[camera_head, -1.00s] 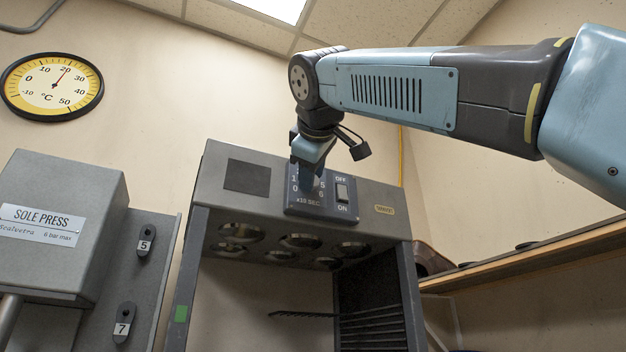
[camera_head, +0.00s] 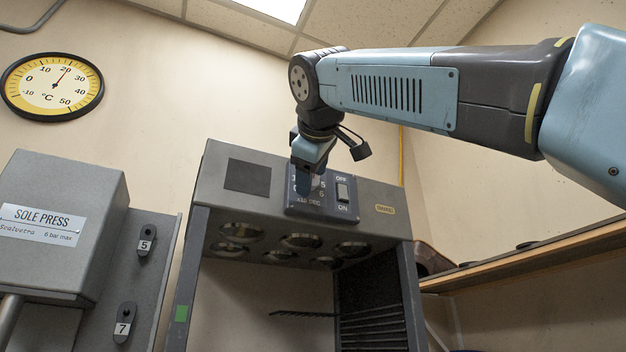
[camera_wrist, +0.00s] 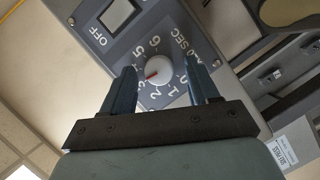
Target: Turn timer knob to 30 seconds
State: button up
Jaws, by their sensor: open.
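The timer knob (camera_wrist: 159,70) is a round white knob on a dark dial panel (camera_head: 332,207), marked 0 to 6 and x10 SEC. In the wrist view its red mark points down-left, at about the 3. My gripper (camera_wrist: 160,67) is open, with one blue finger on each side of the knob. Gaps show between knob and fingers, and the left finger covers part of the dial numbers. In the head view my gripper (camera_head: 308,186) is in front of the dial and hides much of it.
An OFF/ON switch (camera_head: 343,191) sits right beside the dial on the grey machine (camera_head: 223,205). Round metal fittings (camera_head: 300,241) lie under its hood. The sole press (camera_head: 62,215) stands at left, a wooden shelf (camera_head: 530,261) at right.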

jog(key=v, duration=1.3)
jog(key=shift+s, duration=0.35)
